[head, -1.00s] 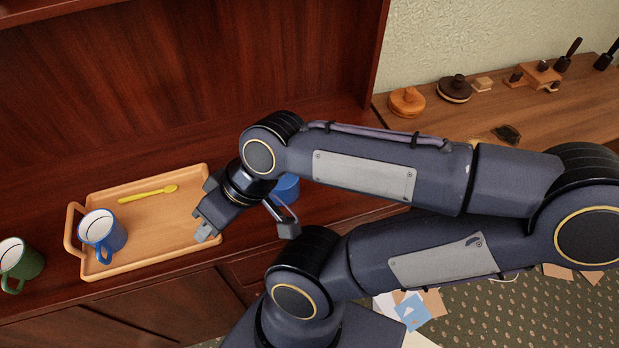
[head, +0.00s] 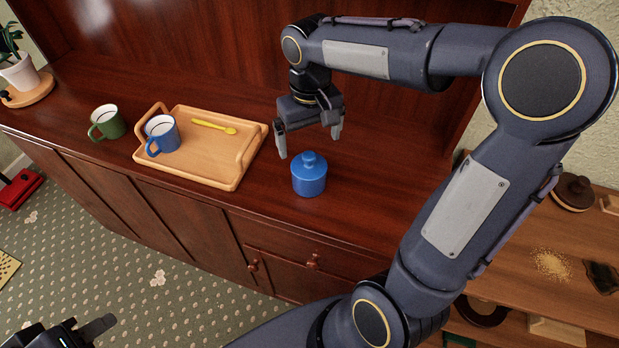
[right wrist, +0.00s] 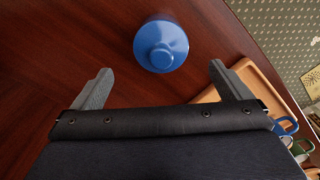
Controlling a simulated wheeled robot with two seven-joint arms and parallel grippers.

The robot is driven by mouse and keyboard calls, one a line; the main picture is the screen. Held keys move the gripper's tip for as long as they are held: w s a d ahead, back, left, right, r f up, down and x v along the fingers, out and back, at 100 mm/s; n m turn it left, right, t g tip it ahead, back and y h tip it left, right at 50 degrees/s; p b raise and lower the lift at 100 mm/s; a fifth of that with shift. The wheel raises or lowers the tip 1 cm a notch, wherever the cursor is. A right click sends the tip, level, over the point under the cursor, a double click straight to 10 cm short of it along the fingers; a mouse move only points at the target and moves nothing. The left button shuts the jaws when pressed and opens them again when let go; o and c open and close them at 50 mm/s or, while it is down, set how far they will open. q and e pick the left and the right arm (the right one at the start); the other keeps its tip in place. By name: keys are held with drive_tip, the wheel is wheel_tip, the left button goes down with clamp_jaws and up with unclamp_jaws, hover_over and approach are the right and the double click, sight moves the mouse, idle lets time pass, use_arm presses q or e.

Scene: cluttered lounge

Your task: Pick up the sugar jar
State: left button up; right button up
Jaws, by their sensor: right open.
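The sugar jar, a blue lidded pot with a round knob (head: 309,180), stands upright on the dark wooden sideboard, right of the tray. In the right wrist view the jar (right wrist: 161,46) shows from above, beyond the fingertips and roughly between their lines. My right gripper (head: 310,142) is open and empty, just behind and above the jar in the head view, pointing down and apart from it. My left gripper (head: 84,330) is partly in view at the bottom left, far from the jar; its jaw opening is not clear.
A wooden tray (head: 205,173) holds a blue mug (head: 161,134) and a yellow spoon (head: 214,127). A green mug (head: 107,122) stands left of it. A potted plant (head: 20,72) is far left. The sideboard right of the jar is clear. A lower wooden shelf (head: 510,270) holds spilled grains.

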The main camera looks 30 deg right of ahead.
sight(309, 154)
wheel_tip(309, 154, down, 8)
drive_tip(key=shift+a+r, duration=0.1)
drive_tip(key=c, duration=1.5)
drive_tip(key=shift+r, duration=0.1)
drive_tip(key=shift+c, duration=0.8)
drive_tip(key=shift+r, duration=0.1)
